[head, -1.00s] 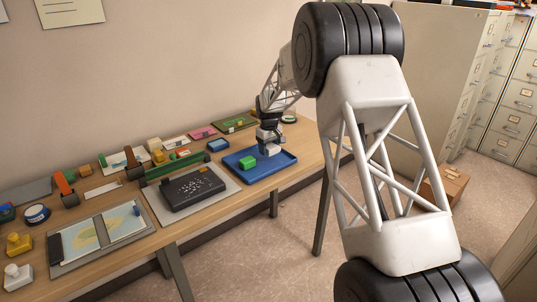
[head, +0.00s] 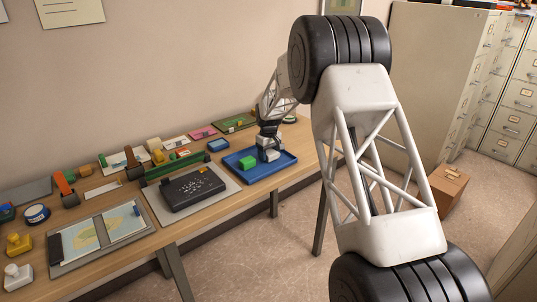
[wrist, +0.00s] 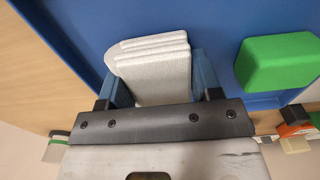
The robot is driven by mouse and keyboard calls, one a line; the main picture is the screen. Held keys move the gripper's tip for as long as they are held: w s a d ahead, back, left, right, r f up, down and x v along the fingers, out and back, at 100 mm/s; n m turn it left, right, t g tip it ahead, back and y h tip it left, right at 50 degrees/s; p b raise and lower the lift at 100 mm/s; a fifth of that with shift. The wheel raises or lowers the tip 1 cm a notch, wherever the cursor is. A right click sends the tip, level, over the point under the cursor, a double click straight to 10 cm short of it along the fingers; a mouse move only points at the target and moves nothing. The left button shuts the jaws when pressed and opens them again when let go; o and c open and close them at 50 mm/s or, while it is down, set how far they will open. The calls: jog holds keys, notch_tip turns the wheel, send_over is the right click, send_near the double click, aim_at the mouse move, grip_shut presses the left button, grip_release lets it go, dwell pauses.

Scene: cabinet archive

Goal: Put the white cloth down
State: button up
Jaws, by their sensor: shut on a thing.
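The white cloth (wrist: 158,65) is a folded, layered pad between the two blue fingers of my gripper (wrist: 160,85) in the wrist view. My gripper is shut on it. In the head view the cloth (head: 271,155) shows as a small pale shape under my gripper (head: 268,146), low over the right part of the blue tray (head: 262,171). I cannot tell whether the cloth touches the tray floor. A green block (head: 248,162) is in the tray, left of the cloth; in the wrist view the block (wrist: 279,61) is right of it, apart.
Left of the tray, a black device (head: 193,188) lies on a grey mat. A small blue item (head: 218,145) sits behind the tray. Several stamps and small items crowd the desk's left and back. A cardboard box (head: 449,189) stands on the floor near the filing cabinets.

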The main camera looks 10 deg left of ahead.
aim_at(269, 151)
jog(key=shift+f, duration=0.4)
jog(key=o, duration=1)
jog(key=shift+f, duration=0.2)
jog(key=shift+c, duration=0.2)
jog(key=shift+s, duration=0.1)
jog(key=shift+s+a+f, duration=0.1)
jog(key=shift+s+f, duration=0.05)
jog(key=shift+f, duration=0.2)
jog(key=shift+c, duration=0.3)
jog(key=shift+r, duration=0.15)
jog(key=shift+c, duration=0.2)
jog(key=shift+o, duration=0.5)
notch_tip(269, 151, up, 14)
jog(key=shift+w+f, duration=0.2)
jog(key=shift+w, duration=0.05)
jog(key=shift+d+r, duration=0.1)
jog(key=shift+d, duration=0.1)
